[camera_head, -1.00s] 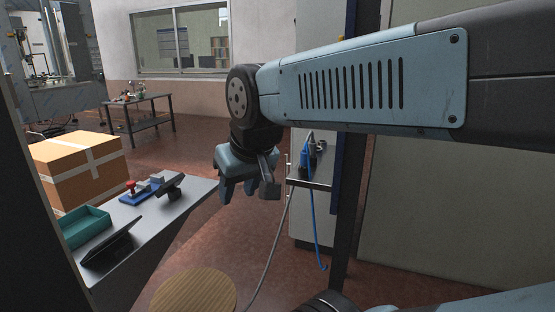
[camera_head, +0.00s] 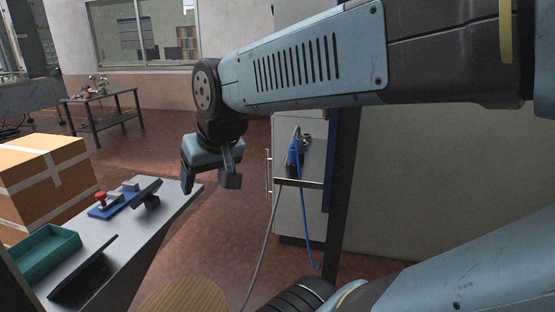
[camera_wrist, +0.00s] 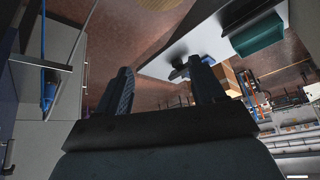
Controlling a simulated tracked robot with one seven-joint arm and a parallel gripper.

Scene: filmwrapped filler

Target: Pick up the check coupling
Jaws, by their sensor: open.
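I cannot pick out a check coupling for certain. A small grey metal fitting (camera_head: 304,142) sits beside a blue tool with a blue hose (camera_head: 294,155) at a grey cabinet, right of my gripper; it is too small to identify. Several small metal and red parts (camera_head: 103,82) stand on the far table, also too small to tell. My gripper (camera_head: 210,184) hangs fingers down in mid-air, open and empty, between the side table and the cabinet. In the wrist view its two fingers (camera_wrist: 161,70) are spread apart with nothing between them.
The side table (camera_head: 150,232) holds a teal tray (camera_head: 45,254), a dark tablet (camera_head: 83,270), a blue base with a red knob (camera_head: 103,203) and a dark device. A taped carton (camera_head: 45,180) stands left. A round wooden top (camera_head: 183,298) is in front.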

